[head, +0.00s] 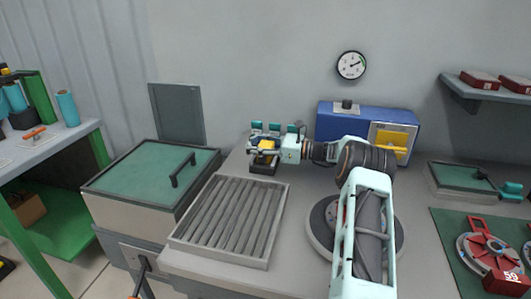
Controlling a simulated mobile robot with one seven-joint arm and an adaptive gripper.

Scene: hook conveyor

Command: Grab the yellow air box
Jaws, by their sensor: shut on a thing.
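A small yellow box (267,146) shows at the end of my arm, near the back of the grey workbench. A dark block (263,168) is right below it; I cannot tell whether the two are joined. My gripper (268,144) reaches in from the right and is shut on the yellow box. Its fingers cover part of the box.
A roller tray (272,235) lies in front of the gripper, with a green-lidded box (140,172) to its left. Teal parts (257,127) stand behind the gripper. A blue machine (340,121) with a yellow panel (402,130) stands at the back right.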

